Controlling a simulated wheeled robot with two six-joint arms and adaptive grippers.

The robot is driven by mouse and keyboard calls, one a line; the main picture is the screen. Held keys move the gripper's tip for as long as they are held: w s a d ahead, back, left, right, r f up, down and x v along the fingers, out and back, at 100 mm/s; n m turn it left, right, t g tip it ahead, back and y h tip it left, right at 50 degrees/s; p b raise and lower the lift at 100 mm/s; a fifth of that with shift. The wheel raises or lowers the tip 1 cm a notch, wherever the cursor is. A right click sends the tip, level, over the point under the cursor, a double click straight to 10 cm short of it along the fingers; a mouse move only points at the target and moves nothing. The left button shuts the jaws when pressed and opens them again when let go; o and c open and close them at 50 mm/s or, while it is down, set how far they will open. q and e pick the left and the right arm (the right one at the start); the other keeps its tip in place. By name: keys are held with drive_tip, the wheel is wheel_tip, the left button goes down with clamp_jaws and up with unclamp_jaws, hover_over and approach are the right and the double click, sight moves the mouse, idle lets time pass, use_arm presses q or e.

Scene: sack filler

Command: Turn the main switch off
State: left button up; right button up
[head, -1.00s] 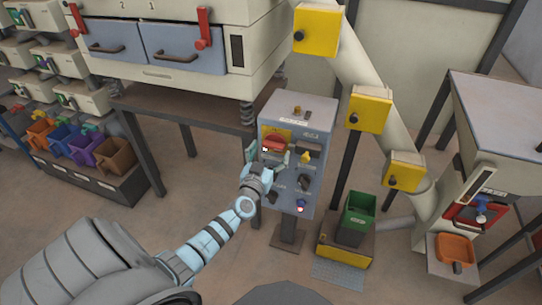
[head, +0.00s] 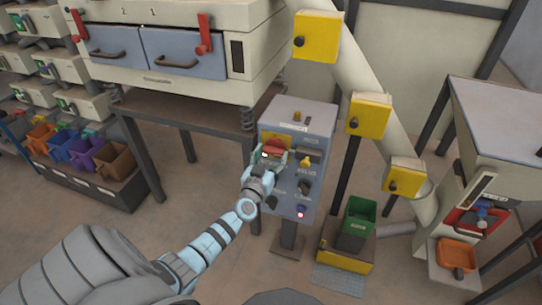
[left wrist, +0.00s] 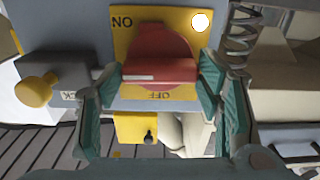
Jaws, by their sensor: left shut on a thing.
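The main switch is a red handle (left wrist: 158,70) on a yellow plate (left wrist: 120,48) marked ON and OFF, seen upside down in the left wrist view. It also shows in the head view as a red handle (head: 274,147) on the upper left of a grey control box (head: 310,205). The handle lies crosswise, with a white mark on its face. In the head view my left gripper (head: 267,160) partly covers the switch. My right gripper is not in view.
A yellow knob (left wrist: 35,90) on a grey block sits beside the switch. The box carries dark knobs and a blue button (head: 301,209) lower down. A green bin (head: 357,222) stands right of the box. A large cabinet (head: 180,88) is at the upper left.

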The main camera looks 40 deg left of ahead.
use_arm(q)
drive_tip(key=n, duration=0.4)
drive_tip(key=shift+p, duration=0.35)
drive_tip(key=n, duration=0.4)
drive_tip(key=shift+n, duration=0.3)
drive_tip(key=n, duration=0.4)
drive_tip(key=shift+f+n, duration=0.1)
drive_tip(key=shift+n, duration=0.2)
drive_tip(key=n, duration=0.4)
drive_tip(key=shift+n, duration=0.3)
drive_tip(key=o, duration=1.2)
drive_tip(key=shift+c, duration=0.2)
